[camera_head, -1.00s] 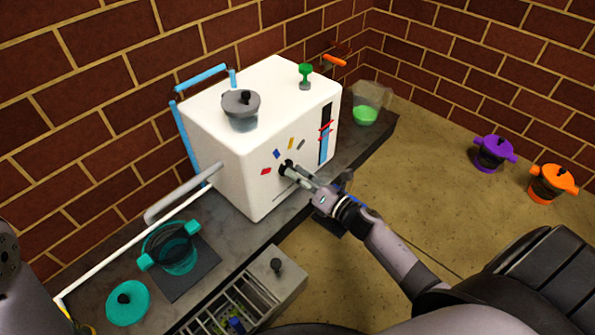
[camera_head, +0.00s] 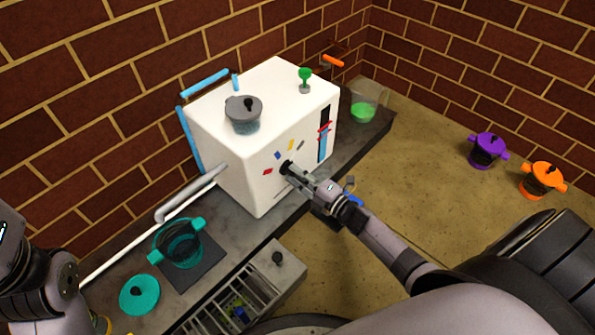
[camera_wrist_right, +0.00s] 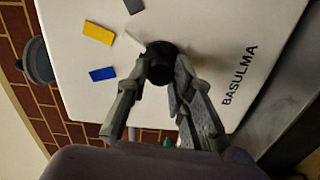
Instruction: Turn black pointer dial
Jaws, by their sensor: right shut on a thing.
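The black dial (camera_head: 286,167) sits on the front face of the white box-shaped appliance (camera_head: 225,165). Red (camera_head: 267,171), blue (camera_head: 278,155), yellow (camera_head: 291,145) and grey (camera_head: 301,145) marks fan around it. In the right wrist view, the dial (camera_wrist_right: 160,55) is between my fingertips, and a pale strip (camera_wrist_right: 135,40) beside it slants toward the yellow mark's side. My right gripper (camera_head: 291,170) is shut on the dial; its fingers hide part of it. My left arm shows at the lower left, but its gripper is out of view.
A grey pot (camera_head: 243,115) and green goblet (camera_head: 304,80) stand on the appliance. A teal pot (camera_head: 180,245) and teal lid (camera_head: 139,294) are on the counter (camera_head: 235,232). A rack (camera_head: 235,300) is below. Purple (camera_head: 488,150) and orange (camera_head: 542,180) pots are at right.

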